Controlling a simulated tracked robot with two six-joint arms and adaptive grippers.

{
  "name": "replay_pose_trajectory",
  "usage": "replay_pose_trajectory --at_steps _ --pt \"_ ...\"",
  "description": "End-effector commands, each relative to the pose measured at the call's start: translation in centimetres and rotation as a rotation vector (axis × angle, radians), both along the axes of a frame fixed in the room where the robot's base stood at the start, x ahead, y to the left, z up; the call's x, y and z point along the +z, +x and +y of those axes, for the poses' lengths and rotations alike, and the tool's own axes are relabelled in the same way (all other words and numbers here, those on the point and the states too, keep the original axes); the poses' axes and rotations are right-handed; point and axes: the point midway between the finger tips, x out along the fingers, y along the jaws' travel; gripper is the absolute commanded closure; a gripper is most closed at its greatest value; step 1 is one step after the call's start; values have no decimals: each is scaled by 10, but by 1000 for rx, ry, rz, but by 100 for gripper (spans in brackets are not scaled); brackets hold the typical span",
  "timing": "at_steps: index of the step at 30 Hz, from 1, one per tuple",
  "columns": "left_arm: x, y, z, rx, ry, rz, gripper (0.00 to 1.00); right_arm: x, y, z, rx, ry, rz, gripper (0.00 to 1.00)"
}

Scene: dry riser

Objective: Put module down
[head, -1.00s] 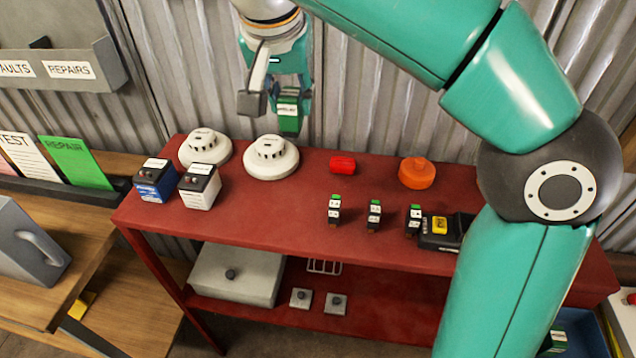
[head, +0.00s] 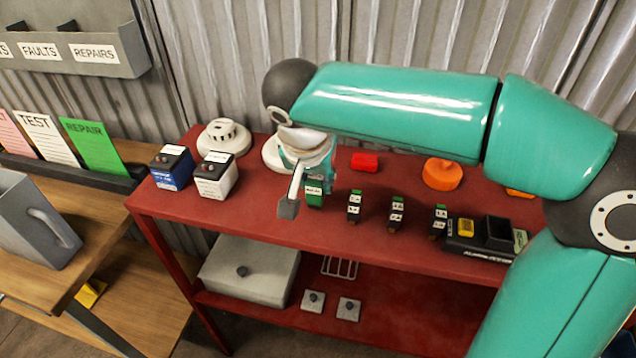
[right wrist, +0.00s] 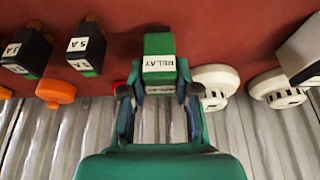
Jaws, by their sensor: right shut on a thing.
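The green relay module (head: 314,197) is in my right gripper (head: 303,192), over the left-middle part of the red bench top (head: 265,220). In the right wrist view the module (right wrist: 159,45) sits between the two fingers, its white RELAY label facing the camera. It looks upright and low over the bench; I cannot tell whether its base touches the surface. Several small black and green modules, such as this one (head: 355,206), stand in a row to its right. My left gripper is not in view.
A white detector (head: 223,137) and blue (head: 171,168) and white (head: 215,176) batteries stand to the left. A second detector is partly hidden behind my gripper. A red piece (head: 365,161), an orange disc (head: 442,174) and a black charger-like unit (head: 480,240) lie to the right.

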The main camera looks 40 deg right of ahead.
Motion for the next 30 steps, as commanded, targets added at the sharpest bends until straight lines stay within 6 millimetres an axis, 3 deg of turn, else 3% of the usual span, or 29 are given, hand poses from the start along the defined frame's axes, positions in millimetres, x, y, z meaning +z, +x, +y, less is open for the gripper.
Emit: replay_pose_trajectory --at_steps 3,13,14,18,30 --pt "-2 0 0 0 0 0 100 -10 0 0 -1 1 0 100" --pt "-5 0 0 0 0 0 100 -13 0 0 0 1 -1 100" --pt "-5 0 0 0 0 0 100 -13 0 0 0 1 0 68" --pt "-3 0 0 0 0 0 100 -12 0 1 0 1 0 45" --pt "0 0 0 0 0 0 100 -8 0 1 1 1 -1 44"
